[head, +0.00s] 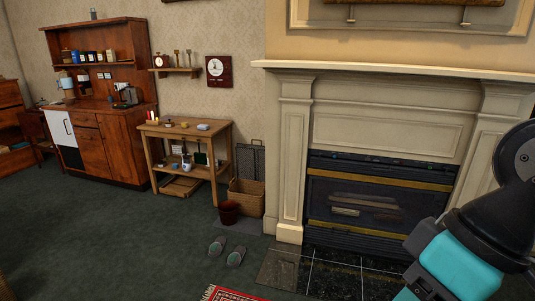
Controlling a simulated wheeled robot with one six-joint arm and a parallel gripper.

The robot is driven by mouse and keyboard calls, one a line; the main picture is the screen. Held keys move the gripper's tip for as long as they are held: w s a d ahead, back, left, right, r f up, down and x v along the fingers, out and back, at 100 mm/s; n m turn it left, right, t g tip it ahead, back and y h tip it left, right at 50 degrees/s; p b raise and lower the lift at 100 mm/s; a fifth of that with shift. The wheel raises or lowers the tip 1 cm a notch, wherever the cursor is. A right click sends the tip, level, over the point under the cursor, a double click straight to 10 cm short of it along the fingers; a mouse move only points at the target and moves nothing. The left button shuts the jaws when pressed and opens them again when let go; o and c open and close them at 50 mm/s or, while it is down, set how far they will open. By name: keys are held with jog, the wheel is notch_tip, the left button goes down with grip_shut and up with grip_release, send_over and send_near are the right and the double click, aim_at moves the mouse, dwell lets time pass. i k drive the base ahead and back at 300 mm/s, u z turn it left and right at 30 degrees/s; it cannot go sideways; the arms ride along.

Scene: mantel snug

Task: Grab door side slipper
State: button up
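No door shows in the view, so I cannot tell which slipper is on the door side. Part of my arm, black and teal, shows at the right edge. My gripper is out of view.
A fireplace (380,150) with a tiled hearth (335,275) fills the right. A dark red bucket (230,212) and a cardboard box (246,197) stand behind the slippers. A wooden table (222,140) and a cabinet (128,150) line the wall. A red rug (228,294) lies in front. Carpet to the left is clear.

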aim_at(215, 249)
jog(key=z, duration=0.15)
jog(key=i, duration=2)
jog(key=u, duration=0.9)
jog(key=i, duration=1.5)
jog(key=u, duration=0.95)
jog(key=i, duration=0.35)
jog(key=u, duration=0.15)
